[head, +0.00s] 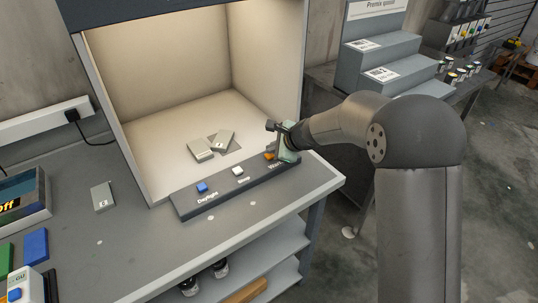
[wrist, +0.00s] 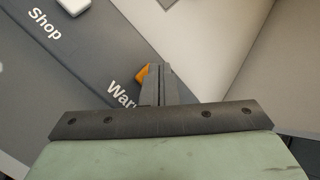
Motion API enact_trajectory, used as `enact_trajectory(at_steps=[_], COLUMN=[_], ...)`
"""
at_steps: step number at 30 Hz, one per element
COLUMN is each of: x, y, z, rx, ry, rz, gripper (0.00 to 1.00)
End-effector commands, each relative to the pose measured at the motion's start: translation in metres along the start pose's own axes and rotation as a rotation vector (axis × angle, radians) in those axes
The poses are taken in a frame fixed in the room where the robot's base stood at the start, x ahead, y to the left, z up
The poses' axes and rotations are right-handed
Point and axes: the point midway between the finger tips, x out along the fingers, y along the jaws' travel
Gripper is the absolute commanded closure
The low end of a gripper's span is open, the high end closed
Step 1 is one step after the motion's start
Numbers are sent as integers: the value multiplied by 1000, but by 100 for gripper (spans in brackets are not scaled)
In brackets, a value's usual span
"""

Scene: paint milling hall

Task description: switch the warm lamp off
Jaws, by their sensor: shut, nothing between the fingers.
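The orange switch (head: 269,156) marked "Warm" sits at the right end of the dark switch strip (head: 215,194) along the front of the light booth. It also shows in the wrist view (wrist: 142,74), partly hidden behind my fingers. My gripper (head: 279,157) is shut and empty, right at the orange switch; in the wrist view the closed fingertips (wrist: 160,70) overlap its right side. I cannot tell whether they touch it. The booth interior (head: 165,65) is lit in a warm cream tone.
A blue switch (head: 202,187) marked "Daylight" and a white switch (head: 238,171) marked "Shop" sit on the same strip to the left. Pale blocks (head: 200,149) lie on the booth floor. The booth's right wall (head: 270,60) stands close behind my gripper. The bench front is clear.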

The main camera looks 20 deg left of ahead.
Motion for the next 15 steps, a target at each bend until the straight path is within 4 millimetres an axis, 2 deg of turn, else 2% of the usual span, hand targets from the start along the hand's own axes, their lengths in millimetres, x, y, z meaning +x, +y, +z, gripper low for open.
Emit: enact_trajectory(at_steps=[15], x=[5], y=[4], z=[-4], rx=[1], ry=[0], rz=[0], gripper=[100])
